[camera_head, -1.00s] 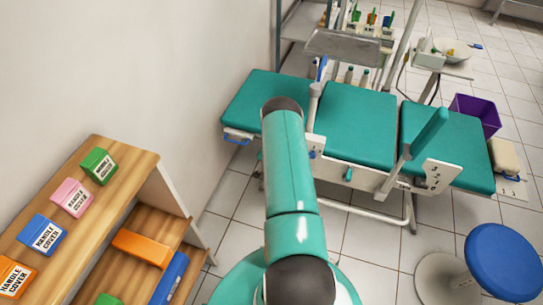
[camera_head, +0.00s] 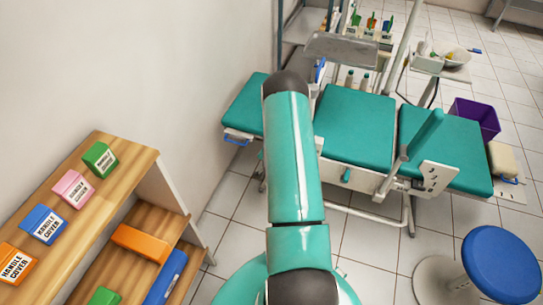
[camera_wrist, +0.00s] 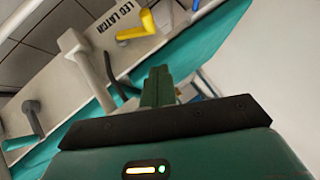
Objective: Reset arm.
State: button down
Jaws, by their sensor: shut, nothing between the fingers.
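My gripper (camera_wrist: 158,85) shows in the wrist view, with its green fingers together and nothing between them. It points toward the teal dental chair, whose pale side panel (camera_wrist: 45,75) carries "LEG LATCH" lettering and a yellow handle (camera_wrist: 136,26). In the head view my teal arm (camera_head: 293,160) rises from the bottom middle and its upper end overlaps the chair's left part. The gripper itself is hidden behind the arm there. The teal dental chair (camera_head: 355,125) stands across the middle of the head view.
A wooden shelf (camera_head: 130,170) with green, pink, blue and orange handle-cover boxes stands at left by the wall. A blue round stool (camera_head: 502,262) is at lower right. A purple bin (camera_head: 475,115) stands behind the chair. Tiled floor (camera_head: 370,245) is clear between arm and stool.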

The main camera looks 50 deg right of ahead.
jog(key=shift+s+a+r, duration=0.25)
jog(key=shift+a+r, duration=0.05)
jog(key=shift+r, duration=0.05)
jog(key=shift+r, duration=0.1)
dwell(0.3)
